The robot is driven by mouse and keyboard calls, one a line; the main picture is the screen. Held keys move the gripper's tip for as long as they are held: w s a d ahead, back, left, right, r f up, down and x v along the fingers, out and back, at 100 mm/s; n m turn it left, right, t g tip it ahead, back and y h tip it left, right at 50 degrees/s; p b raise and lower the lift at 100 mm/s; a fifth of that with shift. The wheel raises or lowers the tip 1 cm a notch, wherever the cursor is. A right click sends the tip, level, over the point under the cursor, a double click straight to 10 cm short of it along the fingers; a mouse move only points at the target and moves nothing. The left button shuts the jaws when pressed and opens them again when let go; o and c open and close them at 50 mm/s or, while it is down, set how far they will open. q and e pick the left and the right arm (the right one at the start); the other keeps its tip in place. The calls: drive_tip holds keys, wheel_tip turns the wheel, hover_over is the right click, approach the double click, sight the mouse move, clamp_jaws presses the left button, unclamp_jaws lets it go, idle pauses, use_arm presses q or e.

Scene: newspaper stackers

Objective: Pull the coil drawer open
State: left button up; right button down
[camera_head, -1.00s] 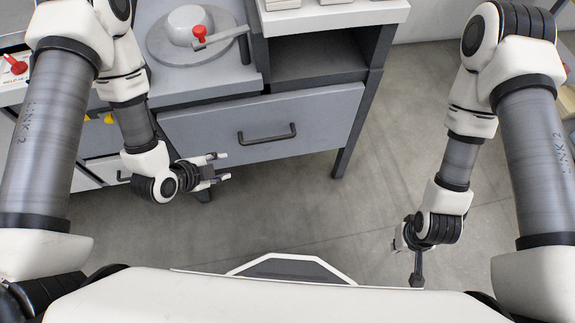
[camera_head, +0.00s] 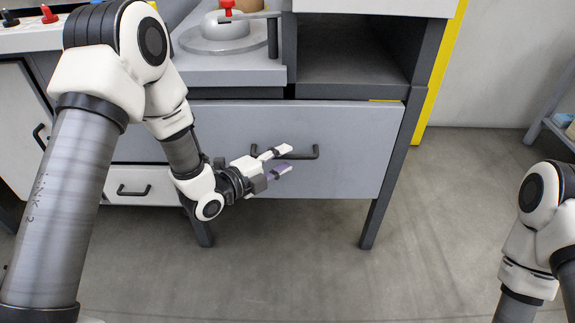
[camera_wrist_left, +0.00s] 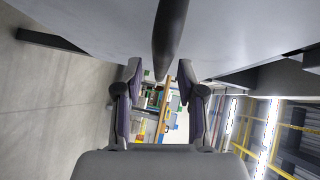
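The coil drawer (camera_head: 350,130) is the wide grey drawer under the bench top, and its front looks closed. Its black bar handle (camera_head: 306,155) is at the middle of the front. My left gripper (camera_head: 284,160) is at the handle in the head view, its fingers open and pointing right, partly covering the bar. In the left wrist view the two fingers (camera_wrist_left: 163,80) are apart, and the dark handle (camera_wrist_left: 171,38) runs in from the top between their tips. I cannot tell whether they touch it. My right gripper is out of view; only its arm shows at lower right.
A grey bench leg (camera_head: 380,215) stands below the drawer's right end. An open shelf space (camera_head: 350,60) and a round fixture with a red knob (camera_head: 226,12) are above it. A smaller white drawer (camera_head: 150,185) is at left. The floor (camera_head: 420,260) in front is clear.

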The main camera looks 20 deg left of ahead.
use_arm(q)
drive_tip(key=shift+x, duration=0.95)
clamp_jaws()
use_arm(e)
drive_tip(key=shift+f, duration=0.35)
